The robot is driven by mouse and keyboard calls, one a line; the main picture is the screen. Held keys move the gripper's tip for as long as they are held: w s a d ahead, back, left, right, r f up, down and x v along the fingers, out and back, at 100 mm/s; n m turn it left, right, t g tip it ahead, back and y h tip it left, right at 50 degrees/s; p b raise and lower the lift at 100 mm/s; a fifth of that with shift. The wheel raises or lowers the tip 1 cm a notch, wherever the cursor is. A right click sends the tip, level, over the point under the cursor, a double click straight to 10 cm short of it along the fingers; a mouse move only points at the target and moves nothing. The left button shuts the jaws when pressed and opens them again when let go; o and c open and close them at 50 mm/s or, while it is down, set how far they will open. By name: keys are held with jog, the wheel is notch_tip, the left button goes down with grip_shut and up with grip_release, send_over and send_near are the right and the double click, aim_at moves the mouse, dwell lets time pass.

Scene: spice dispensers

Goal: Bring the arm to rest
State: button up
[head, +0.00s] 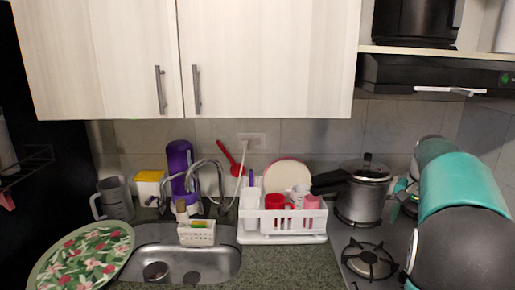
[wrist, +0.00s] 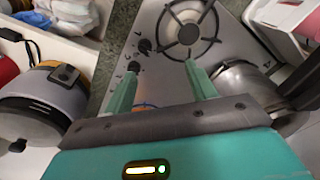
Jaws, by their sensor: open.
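My gripper (wrist: 161,65) is open in the wrist view, with its two teal fingers apart and nothing between them. It points down over the steel stove top (wrist: 160,72), with a burner (wrist: 188,33) beyond the fingertips. In the head view my teal and dark arm fills the right side, in front of the stove and beside a steel pressure cooker (head: 362,200). The arm hides most of the gripper there.
A white dish rack (head: 283,226) with red and white cups stands left of the stove. A sink (head: 205,262) and a floral tray (head: 82,256) lie farther left. Cabinets (head: 270,60) and a range hood (head: 430,75) hang above. In the wrist view, a cooker (wrist: 50,95) stands at left.

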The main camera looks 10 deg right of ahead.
jog(key=s+a+r+n+t, duration=0.1)
jog(key=s+a+r+n, duration=0.15)
jog(key=a, duration=0.75)
jog(key=s+a+r+n+t, duration=0.1)
jog(key=s+a+n, duration=0.15)
jog(key=a, duration=0.85)
jog(key=s+a+f+n+t, duration=0.1)
jog(key=s+a+f+n, duration=0.2)
jog(key=s+a, duration=0.2)
jog(key=s+a+f+n+t, duration=0.1)
jog(key=s+a+f+n, duration=0.2)
jog(key=s+a, duration=0.3)
jog(key=a, duration=0.4)
jog(key=shift+s+a+f+n, duration=0.2)
jog(key=shift+a+f+n, duration=0.1)
jog(key=shift+n, duration=0.1)
jog(key=c, duration=0.4)
jog(key=shift+d, duration=0.15)
jog(key=shift+c, duration=0.2)
jog(key=shift+d, duration=0.1)
